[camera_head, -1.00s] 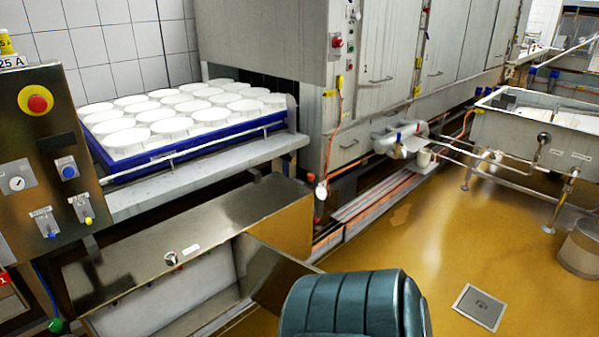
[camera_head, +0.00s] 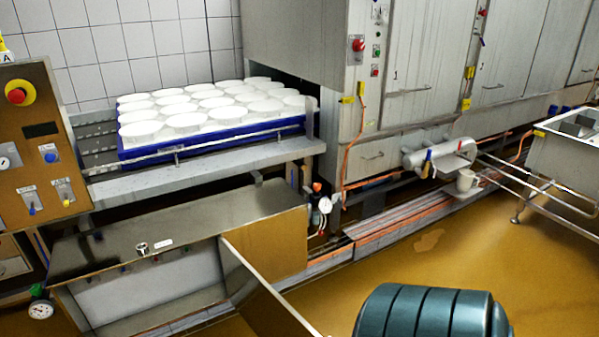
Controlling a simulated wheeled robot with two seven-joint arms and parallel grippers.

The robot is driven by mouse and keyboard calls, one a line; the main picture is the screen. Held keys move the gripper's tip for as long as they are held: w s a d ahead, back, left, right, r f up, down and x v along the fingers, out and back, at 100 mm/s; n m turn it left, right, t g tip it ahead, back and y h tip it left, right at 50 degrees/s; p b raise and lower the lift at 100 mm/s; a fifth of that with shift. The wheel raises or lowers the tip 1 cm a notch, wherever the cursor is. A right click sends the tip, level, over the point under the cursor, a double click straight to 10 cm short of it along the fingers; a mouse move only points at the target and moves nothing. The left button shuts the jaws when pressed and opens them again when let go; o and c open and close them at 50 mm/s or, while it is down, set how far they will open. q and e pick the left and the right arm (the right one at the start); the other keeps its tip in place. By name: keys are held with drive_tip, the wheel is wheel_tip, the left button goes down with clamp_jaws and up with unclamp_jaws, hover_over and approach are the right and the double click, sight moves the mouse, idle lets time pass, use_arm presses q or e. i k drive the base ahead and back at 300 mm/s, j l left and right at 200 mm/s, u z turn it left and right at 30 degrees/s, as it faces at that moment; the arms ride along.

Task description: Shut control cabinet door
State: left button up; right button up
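The control cabinet is a low steel box with a sloping top (camera_head: 150,235) at the lower left of the head view, under the conveyor shelf. A small round knob or lock sits on its front edge. Its front is open and shows a pale interior (camera_head: 150,287). The cabinet door (camera_head: 262,295) stands open, swung out from the right side of the opening towards me. Its lower end runs out of the bottom of the view. Neither of my grippers is in view.
A steel control panel (camera_head: 40,130) with a red button is at the left. A blue tray (camera_head: 210,150) of white moulds is above the cabinet. Yellow-brown floor (camera_head: 400,262) is clear between door and barrel.

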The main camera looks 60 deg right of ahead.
sight(268, 313)
drive_tip(key=k+l, duration=0.15)
drive_tip(key=l, duration=0.25)
drive_tip(key=k+l, duration=0.2)
drive_tip(key=l, duration=0.15)
drive_tip(key=k+l, duration=0.15)
drive_tip(key=l, duration=0.25)
drive_tip(key=k+l, duration=0.15)
drive_tip(key=l, duration=0.75)
drive_tip(key=i+l, duration=0.1)
drive_tip(key=l, duration=0.45)
drive_tip(key=i+l, duration=0.35)
drive_tip(key=l, duration=0.2)
